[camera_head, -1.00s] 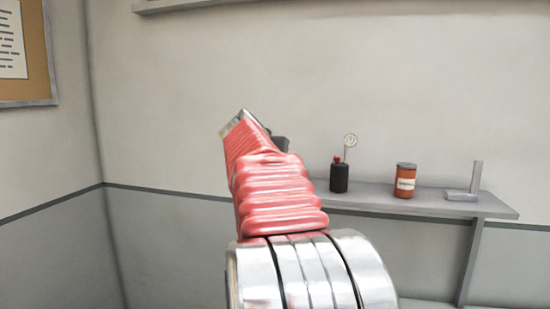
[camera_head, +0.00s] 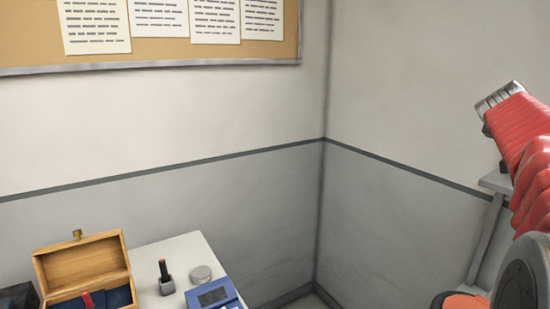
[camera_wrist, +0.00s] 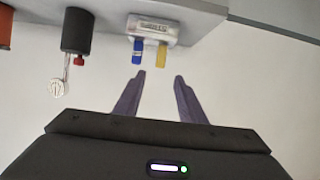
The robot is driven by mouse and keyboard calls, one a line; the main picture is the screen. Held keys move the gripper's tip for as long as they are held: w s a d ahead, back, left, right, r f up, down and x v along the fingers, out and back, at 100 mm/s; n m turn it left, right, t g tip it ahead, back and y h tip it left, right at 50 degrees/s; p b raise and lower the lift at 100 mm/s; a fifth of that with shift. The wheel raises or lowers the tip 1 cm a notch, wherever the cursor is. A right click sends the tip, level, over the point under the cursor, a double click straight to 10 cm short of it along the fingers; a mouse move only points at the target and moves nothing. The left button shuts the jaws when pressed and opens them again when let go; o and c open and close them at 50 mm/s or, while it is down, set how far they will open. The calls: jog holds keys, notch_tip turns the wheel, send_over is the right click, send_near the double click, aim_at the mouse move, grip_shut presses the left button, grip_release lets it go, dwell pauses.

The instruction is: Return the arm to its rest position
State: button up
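My arm in its red ribbed sleeve (camera_head: 530,140) is raised at the right edge of the head view, tilted up to the left, and partly cut off by the frame. My gripper (camera_wrist: 159,75) shows in the wrist view with its two dark fingers apart and nothing between them. The wrist picture shows the shelf upside down. A white block with a blue tab and a yellow tab (camera_wrist: 153,30) is on the shelf just beyond the fingertips, seemingly apart from them.
A grey shelf (camera_wrist: 205,12) also holds a black cylinder with a red knob and dial (camera_wrist: 77,30) and an orange container (camera_wrist: 5,28). In the head view, a white table (camera_head: 180,250) bears an open wooden box (camera_head: 85,262) and a blue device (camera_head: 215,294). A corkboard (camera_head: 290,40) hangs above.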

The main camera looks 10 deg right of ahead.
jog(key=s+a+f+n+g+y, duration=0.1)
jog(key=s+a+f+n+y, duration=0.15)
jog(key=a+f, duration=0.55)
jog(key=s+a+f+n+y, duration=0.1)
jog(key=a+f+n+y, duration=0.2)
jog(key=a+f, duration=0.45)
jog(key=s+a+f+n+y, duration=0.2)
jog(key=s+a+f, duration=0.2)
jog(key=a, duration=0.8)
jog(key=s+a+f+n+t+y, duration=0.1)
jog(key=s+a+f, duration=0.4)
jog(key=a, duration=0.7)
jog(key=s+a+f+n+y, duration=0.4)
jog(key=s+a+f, duration=0.1)
jog(key=a, duration=0.7)
jog(key=shift+s+a+f+n, duration=0.2)
jog(key=shift+s+f+n, duration=0.05)
jog(key=shift+f+n, duration=0.15)
